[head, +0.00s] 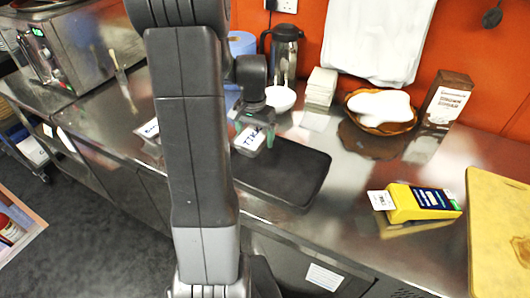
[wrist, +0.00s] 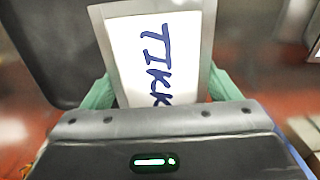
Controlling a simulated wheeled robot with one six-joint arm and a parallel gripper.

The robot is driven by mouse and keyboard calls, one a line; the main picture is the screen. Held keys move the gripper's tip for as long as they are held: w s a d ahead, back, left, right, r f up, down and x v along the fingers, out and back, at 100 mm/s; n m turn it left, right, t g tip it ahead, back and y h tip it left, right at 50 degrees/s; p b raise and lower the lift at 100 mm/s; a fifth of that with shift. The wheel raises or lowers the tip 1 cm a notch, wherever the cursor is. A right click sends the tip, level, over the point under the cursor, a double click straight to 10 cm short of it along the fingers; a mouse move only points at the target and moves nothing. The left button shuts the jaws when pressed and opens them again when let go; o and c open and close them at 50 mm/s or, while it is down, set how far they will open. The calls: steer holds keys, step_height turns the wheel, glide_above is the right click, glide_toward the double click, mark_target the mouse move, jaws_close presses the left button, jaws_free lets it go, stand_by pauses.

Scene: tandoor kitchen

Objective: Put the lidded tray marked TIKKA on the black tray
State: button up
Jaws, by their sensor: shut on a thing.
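The lidded tray marked TIKKA (head: 249,138) has a white label with blue letters. My gripper (head: 256,128) is shut on it and holds it near the back left of the black tray. In the wrist view, the label of the TIKKA tray (wrist: 155,60) shows between the green fingertips of my gripper (wrist: 158,92). The black tray (head: 290,176) lies flat and empty on the steel counter, partly hidden by my arm. A dark surface, probably the black tray (wrist: 45,50), fills the upper left of the wrist view. The exact gap between the two trays cannot be told.
Another labelled container (head: 150,130) stands left of my arm. A white bowl (head: 280,98), a dark jug (head: 284,52) and a stack of white squares (head: 320,88) stand behind.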

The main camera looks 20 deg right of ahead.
mark_target(255, 133)
steer(key=shift+f, duration=2.75)
steer(key=shift+f, duration=0.2)
steer(key=o, duration=1.1)
steer(key=shift+o, duration=0.2)
step_height(255, 133, up, 12)
steer(key=shift+r, duration=0.2)
